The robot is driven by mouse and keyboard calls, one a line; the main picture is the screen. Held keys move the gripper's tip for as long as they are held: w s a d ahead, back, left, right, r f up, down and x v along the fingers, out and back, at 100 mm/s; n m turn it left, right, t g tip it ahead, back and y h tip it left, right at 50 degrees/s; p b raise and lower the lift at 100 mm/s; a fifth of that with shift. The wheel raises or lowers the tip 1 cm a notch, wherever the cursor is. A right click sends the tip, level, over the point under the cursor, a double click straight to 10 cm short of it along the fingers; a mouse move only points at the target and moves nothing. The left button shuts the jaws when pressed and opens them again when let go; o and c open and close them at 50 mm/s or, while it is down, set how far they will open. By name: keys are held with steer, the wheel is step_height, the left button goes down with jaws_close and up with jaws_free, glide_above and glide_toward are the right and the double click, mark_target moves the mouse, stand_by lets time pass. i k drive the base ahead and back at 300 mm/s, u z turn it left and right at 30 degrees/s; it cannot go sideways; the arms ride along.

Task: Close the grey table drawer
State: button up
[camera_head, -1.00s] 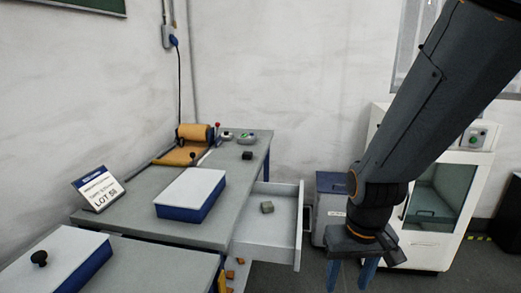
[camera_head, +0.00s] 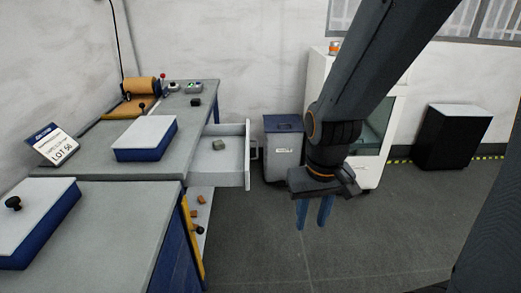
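The grey table drawer (camera_head: 232,172) stands pulled out from the right side of the grey table (camera_head: 90,163) in the head view. A small greenish block (camera_head: 219,144) lies inside it. The drawer's handle (camera_head: 254,150) is on its right-hand front face. My gripper (camera_head: 314,212) hangs to the right of the drawer and nearer to me, over the floor, apart from the handle. Its two blue fingers point down with a narrow gap between them, and nothing shows between them.
A grey bin (camera_head: 283,150) stands just beyond the handle. A white cabinet (camera_head: 369,170) is behind my arm, and a black cabinet (camera_head: 453,137) stands at the right wall. Blue-and-white boxes (camera_head: 146,134) sit on the tables. The floor (camera_head: 400,230) at right is clear.

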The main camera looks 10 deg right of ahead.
mark_target(230, 166)
steer(key=z, duration=1.5)
steer(key=i, duration=1.1)
steer(key=u, duration=2.3)
steer(key=k, duration=0.5)
steer(key=z, duration=0.95)
steer(key=i, duration=0.65)
steer(key=u, duration=1.45)
